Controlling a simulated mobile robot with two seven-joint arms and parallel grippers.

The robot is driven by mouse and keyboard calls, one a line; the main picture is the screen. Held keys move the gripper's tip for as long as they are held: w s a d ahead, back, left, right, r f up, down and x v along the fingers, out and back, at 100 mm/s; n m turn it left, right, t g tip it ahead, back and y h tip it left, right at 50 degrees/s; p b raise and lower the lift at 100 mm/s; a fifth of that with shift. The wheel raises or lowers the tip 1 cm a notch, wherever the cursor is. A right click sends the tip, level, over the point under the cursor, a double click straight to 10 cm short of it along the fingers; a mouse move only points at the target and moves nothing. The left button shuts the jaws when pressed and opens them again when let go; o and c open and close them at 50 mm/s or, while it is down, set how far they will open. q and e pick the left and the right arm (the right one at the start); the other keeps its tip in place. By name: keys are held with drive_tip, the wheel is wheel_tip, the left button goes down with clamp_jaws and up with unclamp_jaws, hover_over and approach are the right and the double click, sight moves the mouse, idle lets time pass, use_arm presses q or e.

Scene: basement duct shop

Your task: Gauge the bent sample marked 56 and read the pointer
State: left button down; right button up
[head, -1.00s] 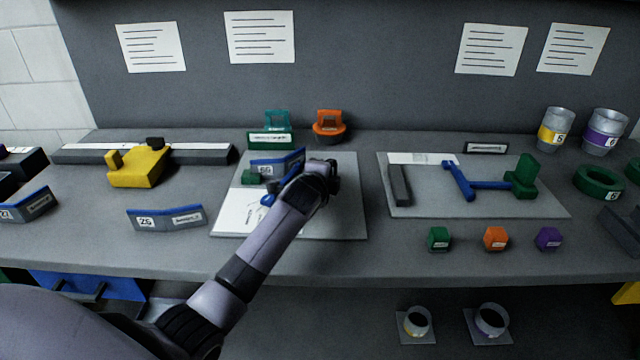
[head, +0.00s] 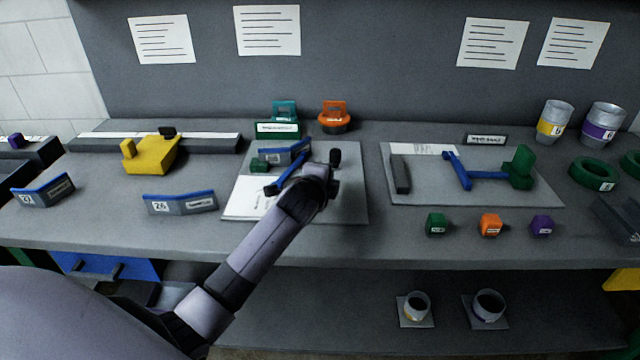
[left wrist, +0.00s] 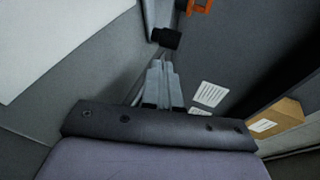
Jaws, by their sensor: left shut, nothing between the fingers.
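A bent sample (head: 296,152), grey with a blue top edge, stands on the left gauge plate (head: 345,205) beside a small green block (head: 259,165). Its label is too small to read surely. A blue bar (head: 283,178) slants in front of it, partly hidden by my left arm; a pointer reading cannot be made out. My left gripper (head: 326,178) is over the plate, right of the sample, its fingers hidden here. In the left wrist view its fingers (left wrist: 163,88) are shut and empty, apart from a black knob (left wrist: 166,38), which also shows in the head view (head: 335,157).
Bent samples marked 26 (head: 180,203) and perhaps 21 (head: 43,190) stand at the left. A yellow slider (head: 152,156) sits on a long rail. A second plate (head: 420,198) carries a blue and green fixture. Small green, orange and purple blocks stand along the front edge.

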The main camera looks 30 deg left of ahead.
use_arm(q)
drive_tip(key=shift+d+v, duration=0.15)
drive_tip(key=shift+v, duration=1.6)
drive_tip(key=shift+d+v, duration=0.1)
drive_tip(key=shift+v, duration=1.65)
